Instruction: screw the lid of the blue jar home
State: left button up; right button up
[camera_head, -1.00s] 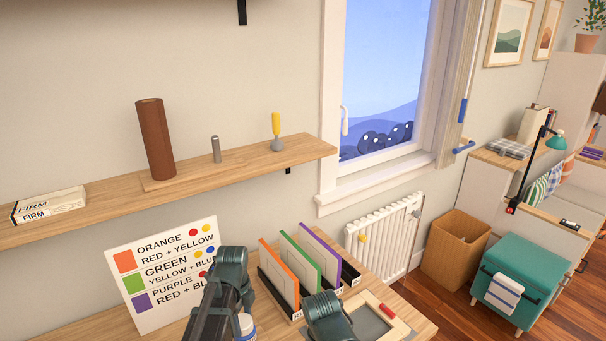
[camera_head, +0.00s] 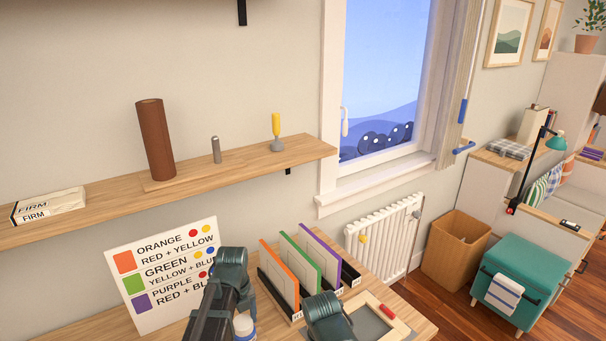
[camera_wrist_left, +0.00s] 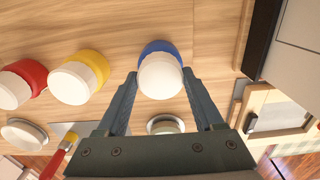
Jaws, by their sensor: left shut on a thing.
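The blue jar (camera_wrist_left: 158,46) stands on the wooden desk with a white lid (camera_wrist_left: 160,77) on its top. In the left wrist view my left gripper (camera_wrist_left: 160,80) has one finger on each side of the lid and is shut on it. In the head view the white lid (camera_head: 244,324) shows beside my dark left arm at the bottom edge, and the arm hides much of the jar. I cannot tell how tightly the lid sits. A dark part of my right arm shows at the bottom centre, but its jaws are not visible.
A red jar (camera_wrist_left: 34,73) and a yellow jar (camera_wrist_left: 97,63) with white lids stand left of the blue one. A round pale-rimmed object (camera_wrist_left: 165,125) lies near the fingers. A colour-mixing sign (camera_head: 135,285) and upright folders (camera_head: 280,275) stand behind.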

pick_arm(q)
jog(key=o, duration=1.6)
jog(key=shift+c, duration=0.2)
jog(key=n, duration=1.1)
jog(key=shift+n, duration=0.3)
jog(key=n, duration=0.4)
jog(key=shift+n, duration=0.3)
